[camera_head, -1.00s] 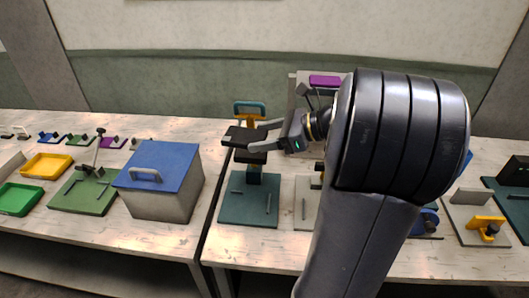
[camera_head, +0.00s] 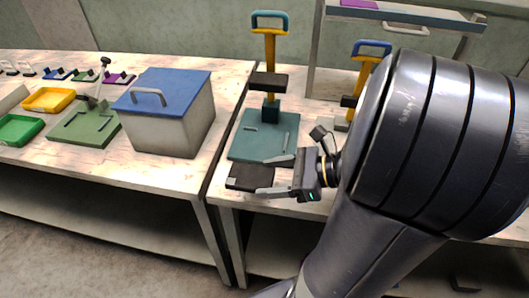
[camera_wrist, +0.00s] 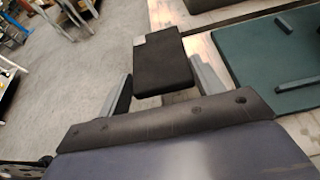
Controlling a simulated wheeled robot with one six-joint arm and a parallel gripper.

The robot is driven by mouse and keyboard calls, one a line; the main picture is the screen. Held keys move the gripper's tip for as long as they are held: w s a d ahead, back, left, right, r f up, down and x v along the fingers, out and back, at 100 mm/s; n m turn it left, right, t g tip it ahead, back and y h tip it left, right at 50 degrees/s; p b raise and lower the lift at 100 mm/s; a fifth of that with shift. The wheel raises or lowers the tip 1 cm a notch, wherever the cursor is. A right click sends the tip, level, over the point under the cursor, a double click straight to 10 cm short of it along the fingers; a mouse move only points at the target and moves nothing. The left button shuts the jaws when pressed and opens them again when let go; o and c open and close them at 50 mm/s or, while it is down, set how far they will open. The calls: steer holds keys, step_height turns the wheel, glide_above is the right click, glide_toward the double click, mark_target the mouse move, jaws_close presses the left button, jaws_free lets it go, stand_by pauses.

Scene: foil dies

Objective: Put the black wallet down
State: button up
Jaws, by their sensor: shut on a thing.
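The black wallet (camera_head: 250,178) is a flat dark slab held between the fingers of my gripper (camera_head: 272,177). It is near the front edge of the right table, in front of the teal press base (camera_head: 250,150). In the wrist view the wallet (camera_wrist: 163,62) sits between the two grey fingers of my gripper (camera_wrist: 165,92), with a small light patch at its far left corner. I cannot tell whether the wallet touches the table.
A teal stamping press with a yellow column (camera_head: 270,50) stands just behind the wallet. Another press (camera_head: 362,75) with a blue handle is to its right. A grey box with a blue lid (camera_head: 172,92) stands on the left table. Bare wood (camera_head: 230,205) shows near the front edge.

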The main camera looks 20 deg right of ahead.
steer(key=shift+s+a+f, duration=0.2)
steer(key=shift+s+f, duration=0.05)
steer(key=shift+f, duration=0.3)
steer(key=shift+w, duration=0.1)
glide_above(282, 145)
steer(key=shift+a, duration=0.1)
steer(key=shift+w+f, duration=0.1)
step_height(282, 145, down, 4)
steer(key=shift+r, duration=0.25)
steer(key=o, duration=1.1)
steer(key=shift+f, duration=0.1)
